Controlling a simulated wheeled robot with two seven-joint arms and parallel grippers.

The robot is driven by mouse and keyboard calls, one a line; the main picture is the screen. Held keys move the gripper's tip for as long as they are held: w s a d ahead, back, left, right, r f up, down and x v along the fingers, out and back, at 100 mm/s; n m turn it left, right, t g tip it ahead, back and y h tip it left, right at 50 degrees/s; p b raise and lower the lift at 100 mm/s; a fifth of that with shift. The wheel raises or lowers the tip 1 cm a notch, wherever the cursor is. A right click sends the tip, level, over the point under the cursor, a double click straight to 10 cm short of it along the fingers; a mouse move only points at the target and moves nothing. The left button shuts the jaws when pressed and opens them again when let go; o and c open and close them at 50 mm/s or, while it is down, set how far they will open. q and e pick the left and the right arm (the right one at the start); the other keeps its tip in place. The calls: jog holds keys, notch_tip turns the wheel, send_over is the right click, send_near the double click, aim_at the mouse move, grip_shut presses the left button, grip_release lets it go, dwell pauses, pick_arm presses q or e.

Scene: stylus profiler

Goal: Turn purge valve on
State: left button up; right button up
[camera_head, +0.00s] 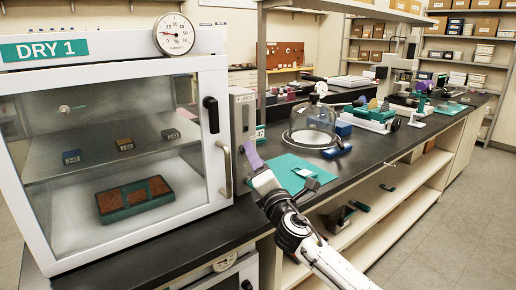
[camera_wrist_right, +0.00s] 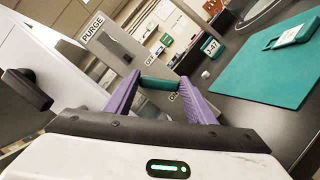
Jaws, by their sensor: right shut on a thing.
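The purge valve is on a grey panel (camera_head: 243,118) with a PURGE label, beside the DRY 1 cabinet (camera_head: 120,140). The PURGE label (camera_wrist_right: 92,27) shows large in the right wrist view, with OFF (camera_wrist_right: 124,57) and ON marks on the panel. The teal valve handle (camera_wrist_right: 160,84) spans the gap between the purple fingers of my right gripper (camera_wrist_right: 160,92), which is shut on it. In the head view my right gripper (camera_head: 252,158) is at the panel, and the handle is hidden. I cannot tell the handle's exact setting. My left gripper is not in view.
The cabinet door's metal handle (camera_head: 225,170) and black latch (camera_head: 211,114) are close to the left of my right gripper. A teal mat (camera_head: 285,180) with a small pale item lies to its right. A glass bell jar (camera_head: 312,125) stands behind the mat.

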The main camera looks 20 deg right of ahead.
jog(key=m+p, duration=0.1)
jog(key=m, duration=0.1)
jog(key=m+g+h+p, duration=0.1)
jog(key=p, duration=0.1)
jog(key=shift+s+a+r+m, duration=0.1)
jog(key=shift+a+m, duration=0.2)
jog(key=shift+m, duration=0.1)
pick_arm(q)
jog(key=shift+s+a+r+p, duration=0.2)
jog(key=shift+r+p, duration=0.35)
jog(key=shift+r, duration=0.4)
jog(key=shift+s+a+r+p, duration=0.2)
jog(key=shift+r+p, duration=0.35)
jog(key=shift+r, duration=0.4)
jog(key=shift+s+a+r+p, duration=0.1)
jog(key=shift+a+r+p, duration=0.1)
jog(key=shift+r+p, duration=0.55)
pick_arm(e)
jog(key=shift+s+a+f+m+g, duration=0.15)
jog(key=shift+m+g, duration=0.2)
jog(key=shift+m, duration=0.35)
jog(key=shift+w+a+f+m+g, duration=0.1)
jog(key=shift+m+g, duration=0.25)
jog(key=shift+m, duration=0.35)
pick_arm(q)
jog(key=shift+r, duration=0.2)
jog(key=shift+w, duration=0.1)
pick_arm(e)
jog(key=o, duration=1)
jog(key=shift+o, duration=0.2)
